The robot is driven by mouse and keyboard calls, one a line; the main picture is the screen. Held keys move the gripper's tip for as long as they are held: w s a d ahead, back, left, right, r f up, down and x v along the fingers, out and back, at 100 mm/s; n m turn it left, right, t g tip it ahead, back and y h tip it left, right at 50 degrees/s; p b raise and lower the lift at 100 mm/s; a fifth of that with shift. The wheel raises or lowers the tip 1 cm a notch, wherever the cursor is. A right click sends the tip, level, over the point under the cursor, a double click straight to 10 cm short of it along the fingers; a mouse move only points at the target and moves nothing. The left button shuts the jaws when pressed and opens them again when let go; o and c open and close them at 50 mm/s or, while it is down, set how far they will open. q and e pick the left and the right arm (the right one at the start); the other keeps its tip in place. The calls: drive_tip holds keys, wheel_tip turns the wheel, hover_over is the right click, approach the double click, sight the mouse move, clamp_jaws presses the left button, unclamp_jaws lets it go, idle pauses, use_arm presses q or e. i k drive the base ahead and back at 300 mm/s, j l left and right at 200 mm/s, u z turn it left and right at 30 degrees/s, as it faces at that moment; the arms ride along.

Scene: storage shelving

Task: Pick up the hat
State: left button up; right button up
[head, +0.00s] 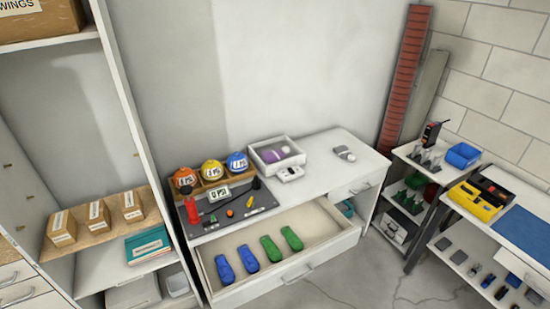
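One is orange (185,180), one is yellow (212,170) and one is blue (237,163). They rest in or on a brown wooden holder (217,183); their undersides are hidden. I cannot tell which one the task means by the hat. Neither my left nor my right gripper shows in the head view.
The white cabinet (330,160) has an open drawer (310,262) holding blue and green items. A dark mat (240,212) carries small coloured parts. A white tray (277,155) stands behind it. Cardboard boxes (97,217) fill the left shelf. Shelving with a yellow case (476,201) stands right.

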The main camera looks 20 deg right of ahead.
sight(273, 156)
drive_tip(key=i+l, duration=0.1)
drive_tip(key=l, duration=0.3)
drive_tip(key=i+l+z, duration=0.15)
drive_tip(key=l, duration=0.65)
drive_tip(key=i+l+z, duration=0.15)
drive_tip(key=l, duration=0.25)
drive_tip(key=i+l, duration=0.15)
drive_tip(key=l, duration=0.2)
drive_tip(key=z, duration=0.05)
